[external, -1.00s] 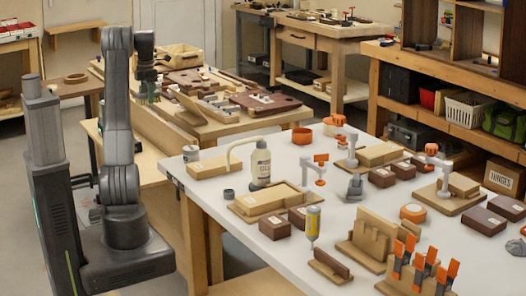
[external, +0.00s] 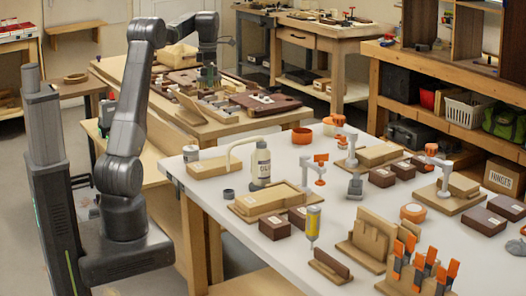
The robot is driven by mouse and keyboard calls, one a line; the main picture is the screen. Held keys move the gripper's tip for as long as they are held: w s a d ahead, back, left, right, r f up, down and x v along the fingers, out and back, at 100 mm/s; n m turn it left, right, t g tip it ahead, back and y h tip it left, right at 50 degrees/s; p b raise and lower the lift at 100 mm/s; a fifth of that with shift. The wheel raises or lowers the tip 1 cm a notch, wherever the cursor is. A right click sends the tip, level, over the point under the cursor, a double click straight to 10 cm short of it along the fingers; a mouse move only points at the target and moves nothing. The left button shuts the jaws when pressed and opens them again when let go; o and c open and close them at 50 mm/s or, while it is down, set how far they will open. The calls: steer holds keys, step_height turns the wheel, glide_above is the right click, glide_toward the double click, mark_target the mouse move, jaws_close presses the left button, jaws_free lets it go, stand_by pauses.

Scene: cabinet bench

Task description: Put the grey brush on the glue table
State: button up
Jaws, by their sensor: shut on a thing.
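My gripper (external: 208,78) points down over the wooden workbench behind the white table. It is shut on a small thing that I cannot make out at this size. I cannot pick out the grey brush for sure. The white-topped table (external: 205,190), with a glue bottle (external: 261,165) standing on it, fills the front and right. My gripper is behind and left of this table, apart from it.
The wooden workbench (external: 183,125) holds trays, boards and small parts under my gripper. The white table is crowded with wooden blocks, dark boxes (external: 274,227), orange clamps (external: 420,270) and a yellow-labelled bottle (external: 313,222). Its front left corner has some bare room.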

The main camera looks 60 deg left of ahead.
steer(key=w+d+m+p, duration=0.15)
steer(key=w+d, duration=0.35)
steer(key=d, duration=0.7)
steer(key=w+d+m+p, duration=0.1)
steer(key=w+d+m, duration=0.25)
steer(key=d, duration=0.85)
steer(key=w+d+m+p, duration=0.2)
steer(key=w+d, duration=0.4)
steer(key=d, duration=0.6)
steer(key=m+p, duration=0.5)
steer(key=m, duration=0.2)
glide_above(347, 222)
step_height(347, 222, down, 16)
steer(key=shift+d+f, duration=0.1)
steer(key=shift+f, duration=2.6)
steer(key=o, duration=1)
